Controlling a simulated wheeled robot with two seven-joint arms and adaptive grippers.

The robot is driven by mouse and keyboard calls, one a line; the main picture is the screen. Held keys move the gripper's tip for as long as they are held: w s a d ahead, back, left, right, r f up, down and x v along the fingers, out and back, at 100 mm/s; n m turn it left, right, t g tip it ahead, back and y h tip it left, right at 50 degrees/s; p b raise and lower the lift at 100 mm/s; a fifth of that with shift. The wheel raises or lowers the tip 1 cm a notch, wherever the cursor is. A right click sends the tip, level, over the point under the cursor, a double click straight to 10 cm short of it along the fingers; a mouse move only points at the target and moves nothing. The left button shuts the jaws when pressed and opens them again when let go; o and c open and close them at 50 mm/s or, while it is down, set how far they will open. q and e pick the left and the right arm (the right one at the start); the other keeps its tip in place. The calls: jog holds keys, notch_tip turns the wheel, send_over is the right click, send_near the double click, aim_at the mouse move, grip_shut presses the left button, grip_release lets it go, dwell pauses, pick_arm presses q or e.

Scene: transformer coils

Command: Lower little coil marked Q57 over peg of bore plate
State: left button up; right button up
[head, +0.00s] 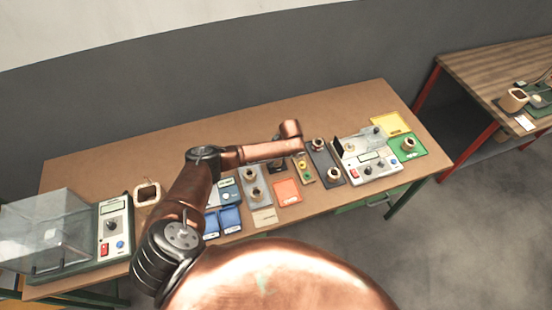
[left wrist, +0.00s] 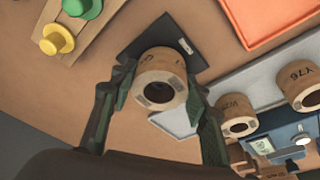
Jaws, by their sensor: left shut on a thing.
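My left gripper (left wrist: 160,80) is shut on a small tan coil (left wrist: 149,67), with one green-padded finger on each side. The coil's marking starts with what looks like a Q; the rest is not readable. Behind it in the left wrist view lies a dark square plate (left wrist: 192,52) with a small label, likely the bore plate. The coil covers the plate's middle, so its peg is hidden, and I cannot tell whether the coil is around it or above it. In the head view my left gripper (head: 279,162) is mostly hidden by its arm. My right gripper is out of view.
A grey tray (left wrist: 262,88) holds coils marked Y76 (left wrist: 300,85) and another (left wrist: 237,118). An orange tray (head: 286,191) and a board with green and yellow pegs (left wrist: 110,12) lie close by. A meter (head: 368,168) stands right; a clear-covered device (head: 50,225) stands left.

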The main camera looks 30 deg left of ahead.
pick_arm(q)
jog(key=shift+f, duration=0.2)
jog(key=shift+f, duration=0.1)
jog(key=o, duration=1.2)
jog(key=shift+o, duration=0.6)
jog(key=o, duration=0.4)
